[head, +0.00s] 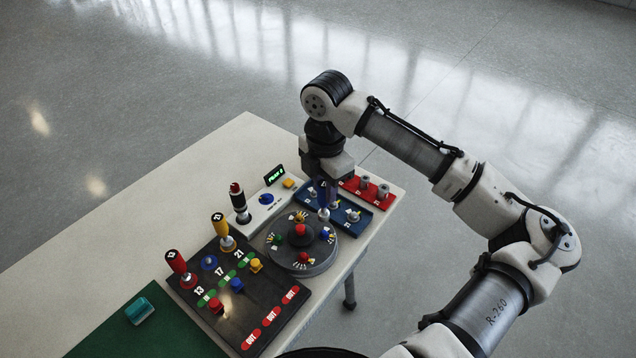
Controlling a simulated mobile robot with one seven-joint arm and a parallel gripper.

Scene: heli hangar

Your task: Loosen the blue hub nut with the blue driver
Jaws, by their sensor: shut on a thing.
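The round dark hub (302,262) sits on the table with a red centre knob and coloured nuts around it. The blue hub nut (324,235) is on its right side; a green nut (278,239) and a red nut (304,258) also show. My gripper (326,184) points down above the hub's far right edge, shut on the blue driver (327,197). The driver is mostly hidden by the gripper, and its pale lower end (323,213) is just behind the blue nut in the picture. I cannot tell whether they touch.
A dark board (240,310) holds a red driver (180,266), a yellow driver (222,232) and an empty blue ring (209,263). A white unit with a black driver (239,203) stands behind. Blue (357,228) and red (383,199) trays hold fittings. The table's back left is clear.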

